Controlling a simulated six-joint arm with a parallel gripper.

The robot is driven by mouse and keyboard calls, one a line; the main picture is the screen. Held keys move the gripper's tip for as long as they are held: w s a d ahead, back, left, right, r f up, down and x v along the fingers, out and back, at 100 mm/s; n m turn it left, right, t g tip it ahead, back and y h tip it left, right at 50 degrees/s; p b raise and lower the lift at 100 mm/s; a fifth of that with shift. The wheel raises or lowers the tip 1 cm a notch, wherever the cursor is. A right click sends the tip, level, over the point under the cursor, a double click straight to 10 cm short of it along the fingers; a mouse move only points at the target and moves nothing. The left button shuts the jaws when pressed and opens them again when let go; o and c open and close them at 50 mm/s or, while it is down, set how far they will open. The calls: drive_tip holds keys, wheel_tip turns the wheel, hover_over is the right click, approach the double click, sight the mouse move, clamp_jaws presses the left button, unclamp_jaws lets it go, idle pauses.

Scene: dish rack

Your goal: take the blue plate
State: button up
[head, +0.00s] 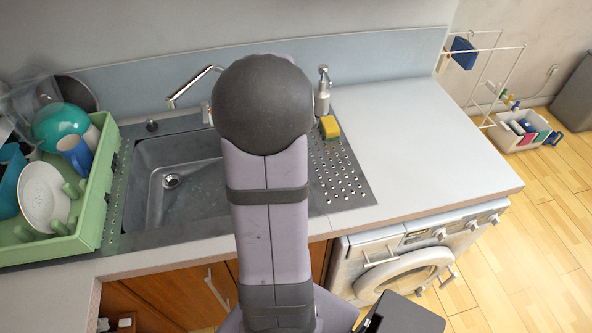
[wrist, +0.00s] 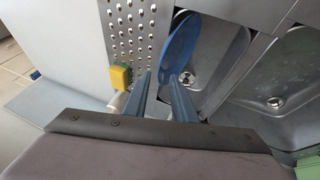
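The blue plate (wrist: 187,47) shows in the wrist view, seen slanted, over the smaller sink basin beside the perforated drainboard. My gripper (wrist: 161,75) is open, with a clear gap between its two blue-grey fingers. The near end of the plate's rim lies at that gap, close to the right fingertip. I cannot tell whether a finger touches it. In the head view my arm hides both the gripper and the plate.
A green dish rack (head: 97,190) with bowls, a mug and a white plate stands left of the large sink basin (head: 180,178). A yellow-green sponge (head: 329,127) and a soap dispenser (head: 323,92) are by the drainboard. The counter (head: 420,135) on the right is clear.

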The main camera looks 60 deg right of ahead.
drive_tip(key=shift+x, duration=1.1)
drive_tip(key=shift+f+p, duration=0.1)
drive_tip(key=shift+p, duration=0.2)
drive_tip(key=shift+p+x, duration=0.4)
drive_tip(key=shift+x, duration=2.1)
clamp_jaws()
